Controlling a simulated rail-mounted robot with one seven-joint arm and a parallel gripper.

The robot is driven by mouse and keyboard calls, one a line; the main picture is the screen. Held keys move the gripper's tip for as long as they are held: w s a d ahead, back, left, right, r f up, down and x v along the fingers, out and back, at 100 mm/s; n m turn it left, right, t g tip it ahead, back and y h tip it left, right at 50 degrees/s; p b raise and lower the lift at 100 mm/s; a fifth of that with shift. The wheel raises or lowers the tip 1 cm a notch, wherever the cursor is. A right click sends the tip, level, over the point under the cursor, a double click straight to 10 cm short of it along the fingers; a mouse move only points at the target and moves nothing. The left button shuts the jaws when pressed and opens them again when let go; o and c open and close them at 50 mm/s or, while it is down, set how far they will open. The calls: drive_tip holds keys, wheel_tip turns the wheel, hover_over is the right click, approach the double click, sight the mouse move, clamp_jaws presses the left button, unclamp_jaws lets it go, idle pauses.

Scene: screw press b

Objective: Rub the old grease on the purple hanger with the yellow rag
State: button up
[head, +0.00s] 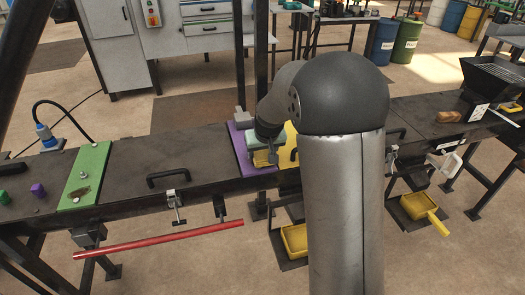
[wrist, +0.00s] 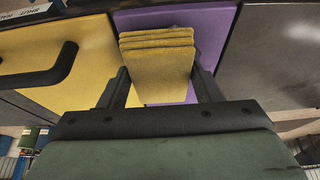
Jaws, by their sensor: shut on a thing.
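My gripper (wrist: 160,70) is shut on the folded yellow rag (wrist: 157,50), which sits between its two fingers in the wrist view. The purple hanger (wrist: 196,20) is a flat panel behind the rag and between the fingers. In the head view the purple hanger (head: 238,146) lies on the dark bench, and my gripper (head: 268,157) is low over its right part. I cannot tell whether the rag touches the panel.
A yellow panel (wrist: 60,60) with a black handle (wrist: 45,72) adjoins the purple one. A grey block (head: 241,116) stands at its back edge. Further left are a black handle (head: 168,177) and a green panel (head: 84,175) with a dark patch. A red bar (head: 160,239) runs along the front.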

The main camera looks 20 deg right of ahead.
sight(251, 161)
drive_tip(key=shift+f+b, duration=0.45)
drive_tip(key=shift+f, duration=0.1)
drive_tip(key=shift+a, duration=1.25)
drive_tip(key=shift+s+a+f, duration=0.1)
drive_tip(key=shift+a+f, duration=0.1)
drive_tip(key=shift+a, duration=0.35)
drive_tip(key=shift+r+p, duration=0.4)
drive_tip(key=shift+r, duration=0.4)
